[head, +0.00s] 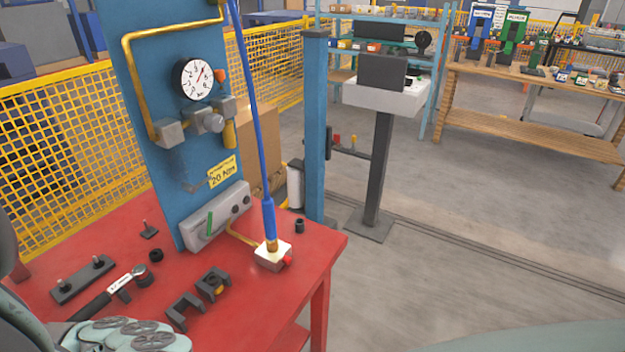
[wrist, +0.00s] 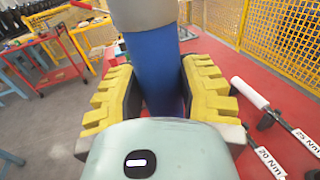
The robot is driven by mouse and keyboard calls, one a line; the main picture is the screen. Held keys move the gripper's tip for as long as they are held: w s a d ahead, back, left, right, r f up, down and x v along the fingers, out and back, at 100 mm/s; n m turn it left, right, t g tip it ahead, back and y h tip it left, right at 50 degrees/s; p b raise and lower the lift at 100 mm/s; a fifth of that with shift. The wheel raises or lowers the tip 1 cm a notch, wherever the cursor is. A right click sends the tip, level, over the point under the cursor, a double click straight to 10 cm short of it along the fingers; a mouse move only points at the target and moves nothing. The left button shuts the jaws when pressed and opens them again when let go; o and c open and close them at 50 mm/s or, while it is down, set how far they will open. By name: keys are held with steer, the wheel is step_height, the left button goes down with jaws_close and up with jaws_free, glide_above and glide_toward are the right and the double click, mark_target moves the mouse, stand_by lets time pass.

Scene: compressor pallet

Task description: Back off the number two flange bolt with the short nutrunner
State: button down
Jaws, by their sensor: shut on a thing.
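In the wrist view my gripper (wrist: 158,90) has its two yellow ribbed fingers on either side of a blue cylindrical tool (wrist: 154,62) with a pale grey end. The fingers are closed on it. The tool's lower part is hidden behind the gripper's body, and I cannot tell for sure that it is the short nutrunner. My gripper does not show clearly in the head view. I cannot pick out the number two flange bolt in either view. A dark bar with upright studs (head: 83,279) lies on the red table (head: 322,247) in the head view.
A torque wrench (head: 118,284) and dark brackets (head: 184,311) lie on the table. A blue panel (head: 150,100) carries a gauge (head: 197,78). A blue hose (head: 258,140) runs down to a white block (head: 272,256). Wrenches marked 20 Nm (wrist: 270,161) and 25 Nm (wrist: 306,141) show.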

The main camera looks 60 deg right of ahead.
steer(key=shift+f+b, duration=1.05)
steer(key=shift+b, duration=0.5)
stand_by(0.4)
steer(key=shift+w+f, duration=0.2)
steer(key=shift+f, duration=0.15)
stand_by(1.0)
steer(key=shift+s+d+r+p, duration=0.15)
steer(key=shift+r+p, duration=0.25)
steer(key=shift+r, duration=0.65)
steer(key=shift+r+p, duration=0.75)
steer(key=shift+r, duration=0.95)
